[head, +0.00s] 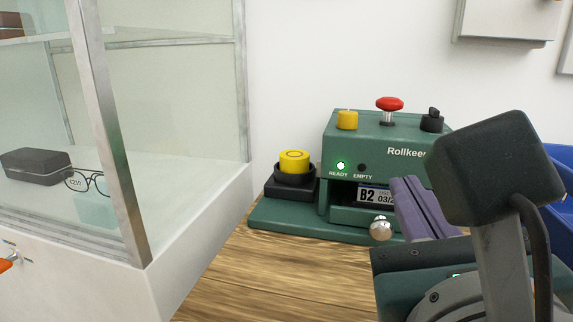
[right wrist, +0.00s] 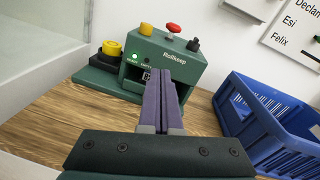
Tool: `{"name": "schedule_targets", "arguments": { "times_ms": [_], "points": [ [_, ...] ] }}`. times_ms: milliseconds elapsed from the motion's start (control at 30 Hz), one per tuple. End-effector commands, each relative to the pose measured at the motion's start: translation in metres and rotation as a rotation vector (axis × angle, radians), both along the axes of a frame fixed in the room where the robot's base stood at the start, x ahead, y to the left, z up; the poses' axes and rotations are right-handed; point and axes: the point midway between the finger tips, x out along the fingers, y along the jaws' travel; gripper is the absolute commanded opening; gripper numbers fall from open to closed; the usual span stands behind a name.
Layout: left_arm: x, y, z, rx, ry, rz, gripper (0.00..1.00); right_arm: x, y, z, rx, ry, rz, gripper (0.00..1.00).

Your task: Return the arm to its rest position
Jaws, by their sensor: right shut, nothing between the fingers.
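My right gripper (head: 407,186) reaches in from the lower right of the head view, its purple fingers pressed together and empty. In the right wrist view the shut fingers (right wrist: 161,84) point toward the green Rollkeep machine (right wrist: 165,62). In the head view the fingertips overlap the front of this machine (head: 375,145), right of its label slot. I cannot tell whether they touch it. My right arm hides the machine's right part.
The machine has a lit green READY lamp (head: 340,166), a red knob (head: 389,103) and a yellow-topped post (head: 294,162). A glass case (head: 190,205) with glasses (head: 88,182) stands left. A blue crate (right wrist: 262,125) stands right. Wooden tabletop (head: 265,275) is bare in front.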

Motion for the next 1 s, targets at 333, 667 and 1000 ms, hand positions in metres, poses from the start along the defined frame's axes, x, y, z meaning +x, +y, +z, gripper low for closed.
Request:
{"name": "schedule_targets", "arguments": {
  "times_ms": [333, 667, 1000],
  "points": [
    [0.000, 0.000, 0.151, 0.001, -0.003, -0.001, 1.00, -0.053, 0.094, 0.173, -1.455, -0.376, 0.639, 0.00],
    [0.001, -0.001, 0.250, -0.004, -0.002, 0.002, 1.00, -0.145, -0.006, 0.107, -2.432, 0.006, 1.558, 0.00],
    [0.000, -0.003, 0.350, -0.010, -0.001, 0.006, 1.00, -0.187, -0.076, 0.188, 2.449, -0.278, -1.874, 0.00]
  ]
}}
